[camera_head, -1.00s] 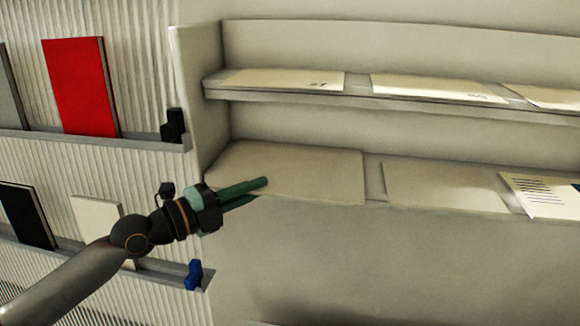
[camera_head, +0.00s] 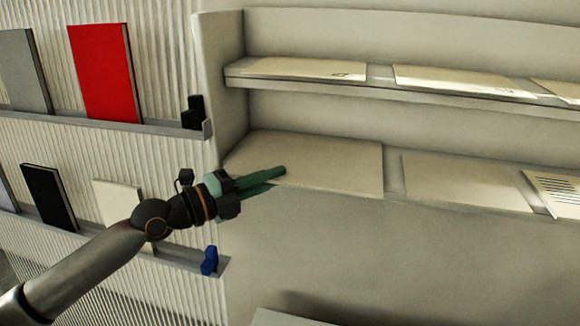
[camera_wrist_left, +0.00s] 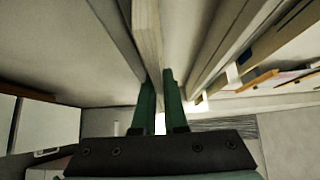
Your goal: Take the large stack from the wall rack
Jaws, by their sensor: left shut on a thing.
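A wide, flat, pale stack (camera_head: 335,162) lies at the left end of the lower shelf of the wall rack (camera_head: 393,180). My left gripper (camera_head: 280,179), with green fingers, is at the stack's front left edge. In the left wrist view, the fingers (camera_wrist_left: 160,103) are shut on the edge of a pale board-like stack (camera_wrist_left: 147,35) that runs up between them. The stack's far side is hidden in that view. My right gripper is not in view.
More sheets lie on the lower shelf (camera_head: 455,180) and upper shelf (camera_head: 305,68). At left, wall ledges hold a red board (camera_head: 102,72), a grey board (camera_head: 22,70), a black board (camera_head: 48,197) and a small blue object (camera_head: 209,260). A pale edge (camera_head: 285,318) shows at the bottom.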

